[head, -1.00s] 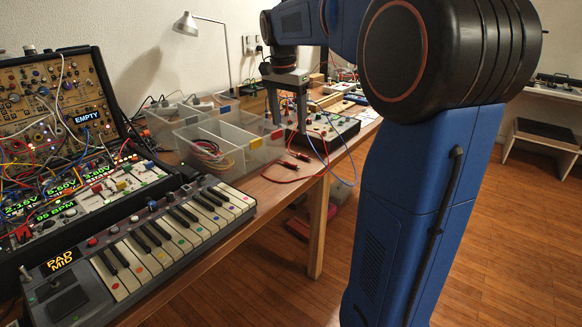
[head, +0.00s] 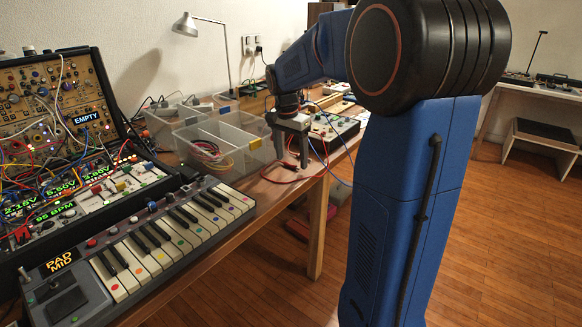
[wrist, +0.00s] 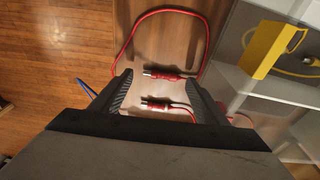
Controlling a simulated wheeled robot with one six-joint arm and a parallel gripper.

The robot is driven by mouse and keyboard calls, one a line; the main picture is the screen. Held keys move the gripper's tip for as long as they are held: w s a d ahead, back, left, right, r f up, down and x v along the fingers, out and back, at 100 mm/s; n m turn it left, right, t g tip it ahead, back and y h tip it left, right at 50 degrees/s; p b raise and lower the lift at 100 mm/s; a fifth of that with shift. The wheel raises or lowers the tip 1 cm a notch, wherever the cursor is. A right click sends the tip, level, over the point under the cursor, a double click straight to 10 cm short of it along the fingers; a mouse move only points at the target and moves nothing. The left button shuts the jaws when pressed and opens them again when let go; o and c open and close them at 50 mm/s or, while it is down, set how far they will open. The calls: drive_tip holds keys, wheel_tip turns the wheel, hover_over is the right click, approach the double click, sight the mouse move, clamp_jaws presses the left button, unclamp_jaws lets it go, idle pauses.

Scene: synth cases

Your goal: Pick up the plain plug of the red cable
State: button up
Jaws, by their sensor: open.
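The red cable (wrist: 166,11) loops over the wooden table in the wrist view. Two red plugs with metal tips pointing left lie there: an upper plug (wrist: 168,76) and a lower plug (wrist: 162,106). I cannot tell which is the plain one. My gripper (wrist: 160,84) is open, pointing down, with a finger on either side of the plugs and nothing held. The left finger hides part of the cable. In the head view my gripper (head: 291,163) is low over the table edge, close to the red cable (head: 284,181); the plugs are not clear there.
A clear bin (head: 245,158) with yellow labels and coiled cables stands close left of my gripper; its wall (wrist: 232,82) is near the right finger. A blue cable (wrist: 83,86) passes by the left finger. A knobbed box (head: 335,128) sits behind. The keyboard (head: 165,235) is in front.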

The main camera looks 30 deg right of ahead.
drive_tip(key=shift+d+f, duration=0.1)
drive_tip(key=shift+f, duration=0.6)
drive_tip(key=shift+c, duration=0.3)
drive_tip(key=c, duration=1.1)
drive_tip(key=shift+o, duration=0.2)
drive_tip(key=shift+r, duration=0.15)
